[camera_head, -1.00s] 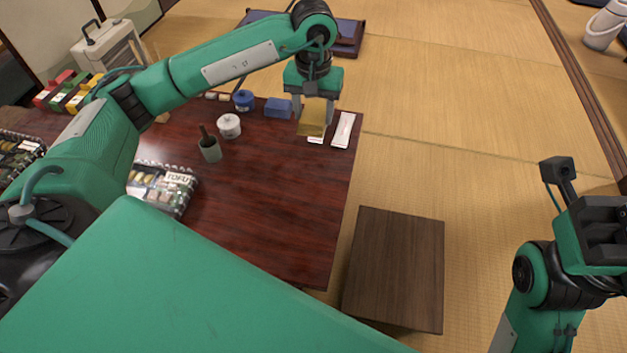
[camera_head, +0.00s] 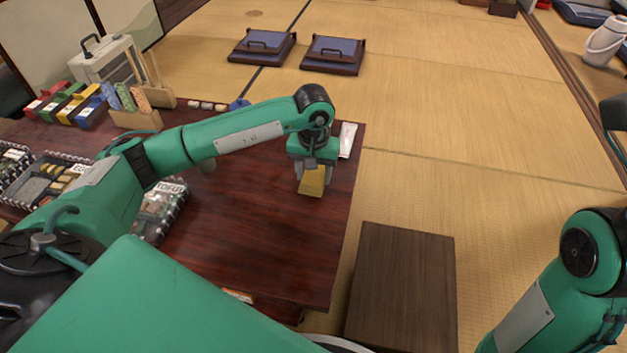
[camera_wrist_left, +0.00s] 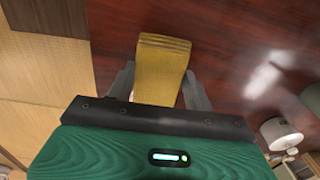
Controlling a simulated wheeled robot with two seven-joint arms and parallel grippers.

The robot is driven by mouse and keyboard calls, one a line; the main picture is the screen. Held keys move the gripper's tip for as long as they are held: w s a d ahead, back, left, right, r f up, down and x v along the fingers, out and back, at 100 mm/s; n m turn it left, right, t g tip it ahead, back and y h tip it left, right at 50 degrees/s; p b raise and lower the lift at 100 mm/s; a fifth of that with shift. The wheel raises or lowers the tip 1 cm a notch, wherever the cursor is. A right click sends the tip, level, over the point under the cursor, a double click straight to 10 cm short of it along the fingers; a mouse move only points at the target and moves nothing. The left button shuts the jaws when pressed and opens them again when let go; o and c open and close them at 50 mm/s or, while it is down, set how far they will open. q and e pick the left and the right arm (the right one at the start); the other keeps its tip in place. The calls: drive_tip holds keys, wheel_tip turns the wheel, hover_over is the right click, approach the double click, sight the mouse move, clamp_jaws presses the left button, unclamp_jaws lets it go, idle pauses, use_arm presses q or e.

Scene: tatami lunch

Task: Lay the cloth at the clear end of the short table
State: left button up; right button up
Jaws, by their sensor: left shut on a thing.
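The cloth (camera_head: 312,182) is a yellow folded piece. My left gripper (camera_head: 314,176) is shut on it and holds it over the right part of the dark red table (camera_head: 270,230). In the left wrist view the cloth (camera_wrist_left: 161,70) sits between the two fingers (camera_wrist_left: 162,85), with its far end sticking out past them. I cannot tell whether the cloth touches the table top. The table's near right part is bare. My right arm shows at the right edge; its gripper is out of the picture.
A small brown bench (camera_head: 400,285) stands right of the table. A white packet (camera_head: 347,140) lies at the far right corner. Food trays (camera_head: 160,210) and coloured boxes (camera_head: 65,105) fill the left side. A white pot (camera_wrist_left: 280,133) shows in the wrist view.

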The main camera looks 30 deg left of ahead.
use_arm(q)
drive_tip(key=shift+f, duration=0.9)
drive_tip(key=o, duration=0.9)
drive_tip(key=shift+f, duration=0.1)
drive_tip(key=shift+o, duration=0.3)
